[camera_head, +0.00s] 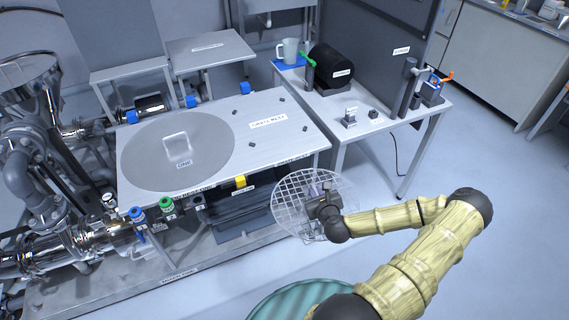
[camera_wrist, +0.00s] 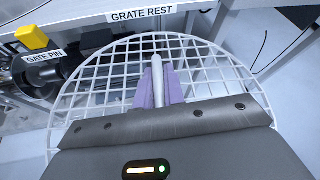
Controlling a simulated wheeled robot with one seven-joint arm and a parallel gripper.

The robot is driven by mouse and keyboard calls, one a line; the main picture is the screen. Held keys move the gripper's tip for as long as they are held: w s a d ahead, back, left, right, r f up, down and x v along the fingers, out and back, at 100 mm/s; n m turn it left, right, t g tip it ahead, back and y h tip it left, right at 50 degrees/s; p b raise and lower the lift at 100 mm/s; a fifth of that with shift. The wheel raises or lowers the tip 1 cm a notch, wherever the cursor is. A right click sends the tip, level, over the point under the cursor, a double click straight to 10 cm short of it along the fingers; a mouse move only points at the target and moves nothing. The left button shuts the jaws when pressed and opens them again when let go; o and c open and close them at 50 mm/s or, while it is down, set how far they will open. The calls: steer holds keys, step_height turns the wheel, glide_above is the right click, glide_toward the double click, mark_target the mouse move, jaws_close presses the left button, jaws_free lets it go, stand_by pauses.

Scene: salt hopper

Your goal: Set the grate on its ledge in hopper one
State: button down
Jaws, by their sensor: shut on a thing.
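The grate (camera_head: 292,205) is a round, light-coloured wire mesh with a rim. My gripper (camera_head: 320,194) is shut on it near the middle and holds it tilted, off the front right corner of the steel bench. In the wrist view the grate (camera_wrist: 95,80) spreads in front of my gripper (camera_wrist: 158,88), whose purple finger pads close on a pale upright bar. A large grey disc (camera_head: 140,165) with a raised square and a small label lies on the bench's left part; I cannot tell whether it covers a hopper. A steel funnel (camera_head: 28,70) stands at far left. No ledge is visible.
The bench top (camera_head: 290,145) is bare on its right, except for small dark studs and a label. A yellow block (camera_head: 240,181) sits at its front edge, above the GATE PIN label (camera_wrist: 45,57). A side table (camera_head: 385,125) with a jug stands behind. Floor at right is clear.

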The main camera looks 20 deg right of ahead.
steer(key=d+r, duration=0.2)
steer(key=d, duration=0.1)
steer(key=s+d+r+m+h, duration=0.1)
steer(key=d, duration=0.2)
steer(key=d+r+m+h, duration=0.1)
steer(key=d+r, duration=0.1)
steer(key=d, duration=0.2)
steer(key=shift+s+r+g, duration=0.25)
steer(key=shift+r+g, duration=0.05)
steer(key=shift+r, duration=0.05)
steer(key=s+d+r+m+g+h, duration=0.1)
steer(key=s+d+r+m+h, duration=0.1)
steer(key=d+r, duration=0.5)
steer(key=shift+s+d+r+m+h, duration=0.15)
steer(key=shift+s+d+m+h, duration=0.25)
steer(key=shift+s+d, duration=0.35)
steer(key=shift+w+d, duration=0.1)
steer(key=shift+d, duration=0.05)
